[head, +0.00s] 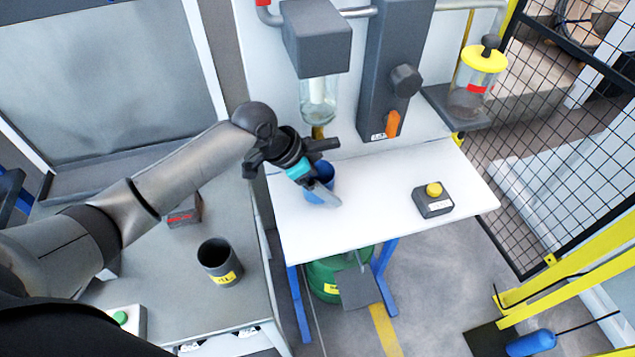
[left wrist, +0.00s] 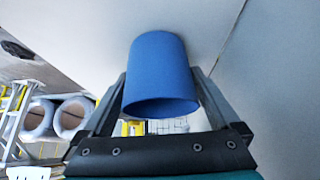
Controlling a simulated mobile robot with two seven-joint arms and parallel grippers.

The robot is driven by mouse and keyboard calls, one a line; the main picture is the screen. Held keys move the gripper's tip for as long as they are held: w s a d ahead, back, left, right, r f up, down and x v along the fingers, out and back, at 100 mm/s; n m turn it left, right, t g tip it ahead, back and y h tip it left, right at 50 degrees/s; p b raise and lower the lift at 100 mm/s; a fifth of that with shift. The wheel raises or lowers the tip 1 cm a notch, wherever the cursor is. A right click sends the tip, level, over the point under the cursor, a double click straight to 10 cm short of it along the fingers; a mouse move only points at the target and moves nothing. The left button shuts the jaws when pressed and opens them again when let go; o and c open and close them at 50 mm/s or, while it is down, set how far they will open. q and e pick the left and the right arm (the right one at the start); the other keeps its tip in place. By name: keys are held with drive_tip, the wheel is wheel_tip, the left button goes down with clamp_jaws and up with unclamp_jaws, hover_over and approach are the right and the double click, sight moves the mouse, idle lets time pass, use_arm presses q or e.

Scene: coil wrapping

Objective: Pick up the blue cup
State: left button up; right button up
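The blue cup (head: 318,182) stands upright at the left part of the white table (head: 375,215), partly hidden by my gripper. My left gripper (head: 325,170) is at the cup, with one light finger crossing in front of it in the head view. In the left wrist view the blue cup (left wrist: 160,72) lies between the two fingers, its open end towards the lower edge. The fingers (left wrist: 160,85) flank it closely; I cannot tell if both press on it. My right gripper is not in view.
A dispenser (head: 317,40) with a clear vessel hangs behind the cup. A yellow-button box (head: 433,199) stands at the table's right. A dark cup (head: 219,262) with a yellow label stands on the grey bench (head: 185,305). The white table's middle is clear.

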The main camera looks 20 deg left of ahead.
use_arm(q)
drive_tip(key=c, duration=1.2)
drive_tip(key=shift+r, duration=0.15)
drive_tip(key=shift+r, duration=0.15)
drive_tip(key=s+a+b, duration=0.1)
drive_tip(key=s+a, duration=0.8)
drive_tip(key=a, duration=0.5)
drive_tip(key=shift+s+a+b, duration=0.25)
drive_tip(key=shift+s+b, duration=0.05)
drive_tip(key=shift+s, duration=0.1)
